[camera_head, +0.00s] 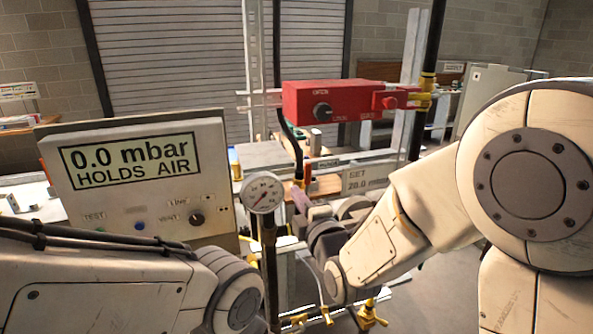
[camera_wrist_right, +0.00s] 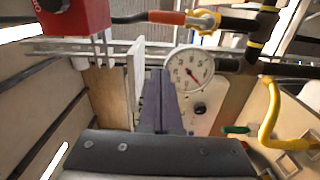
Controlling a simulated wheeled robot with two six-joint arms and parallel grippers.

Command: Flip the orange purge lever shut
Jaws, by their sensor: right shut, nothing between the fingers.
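The orange lever (camera_wrist_right: 167,18) lies across the top of the right wrist view, beside a brass fitting (camera_wrist_right: 205,21). In the head view a small orange part that looks like the same lever (camera_head: 307,172) stands just above my right gripper (camera_head: 298,200), partly hidden. My right gripper's fingers (camera_wrist_right: 160,75) are shut together with nothing between them. In the wrist view their tips are below the lever, with a gap in the picture; whether they touch it cannot be told. My left arm crosses the lower left of the head view, but its gripper is not visible.
A round gauge (camera_head: 262,192) is close to the left of my right gripper. A red control box (camera_head: 345,101) hangs above. A panel reading "0.0 mbar HOLDS AIR" (camera_head: 138,205) stands at left. Pipes and a yellow handle (camera_wrist_right: 268,115) crowd the right of the wrist view.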

